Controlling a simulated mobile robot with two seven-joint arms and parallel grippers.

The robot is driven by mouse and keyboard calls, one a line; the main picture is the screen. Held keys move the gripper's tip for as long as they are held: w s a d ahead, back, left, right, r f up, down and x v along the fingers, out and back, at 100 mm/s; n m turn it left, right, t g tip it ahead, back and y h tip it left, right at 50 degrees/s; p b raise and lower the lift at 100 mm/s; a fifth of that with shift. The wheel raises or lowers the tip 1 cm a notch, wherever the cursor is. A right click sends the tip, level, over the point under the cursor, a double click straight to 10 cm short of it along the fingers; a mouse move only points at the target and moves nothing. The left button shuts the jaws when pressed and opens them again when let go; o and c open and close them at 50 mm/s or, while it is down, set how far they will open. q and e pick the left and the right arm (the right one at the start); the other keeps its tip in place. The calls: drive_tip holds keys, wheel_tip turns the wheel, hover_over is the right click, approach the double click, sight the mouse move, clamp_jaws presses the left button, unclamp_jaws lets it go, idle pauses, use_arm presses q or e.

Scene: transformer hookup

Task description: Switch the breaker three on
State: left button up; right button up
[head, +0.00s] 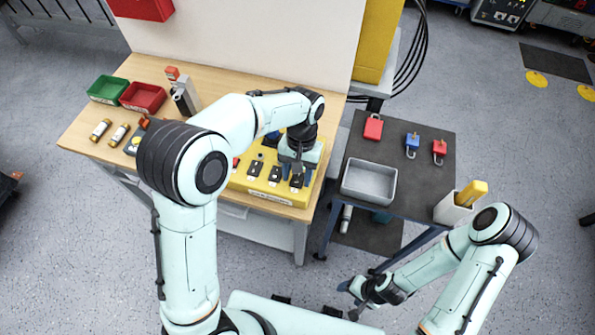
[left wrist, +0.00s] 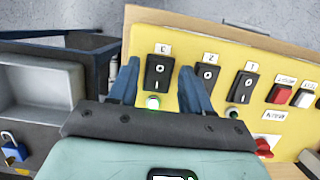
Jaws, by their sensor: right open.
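The yellow breaker panel (head: 240,183) lies on the wooden workbench. Breaker three (left wrist: 158,73) is a black rocker marked O and I, under the label 3 in the left wrist view. A small lamp (left wrist: 152,102) beside it glows green. I cannot tell which way the rocker is tilted. My left gripper (left wrist: 162,88) is open, with one blue finger on each side of breaker three; it is over the panel's right end in the head view (head: 298,168). Breaker two (left wrist: 207,74) and breaker one (left wrist: 243,86) are alongside. My right gripper (head: 360,292) is open and empty, away from the panel.
Green (head: 107,89) and red (head: 143,97) bins stand on the bench's left. Red and white buttons (left wrist: 303,95) are farther along the panel.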

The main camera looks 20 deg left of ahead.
use_arm(q)
drive_tip(key=shift+r, duration=0.1)
drive_tip(key=p+v, duration=0.2)
drive_tip(key=v, duration=1.1)
use_arm(e)
drive_tip(key=w+r, duration=0.3)
drive_tip(key=shift+w+r, duration=0.15)
drive_tip(key=shift+w, duration=0.1)
drive_tip(key=shift+s, duration=0.15)
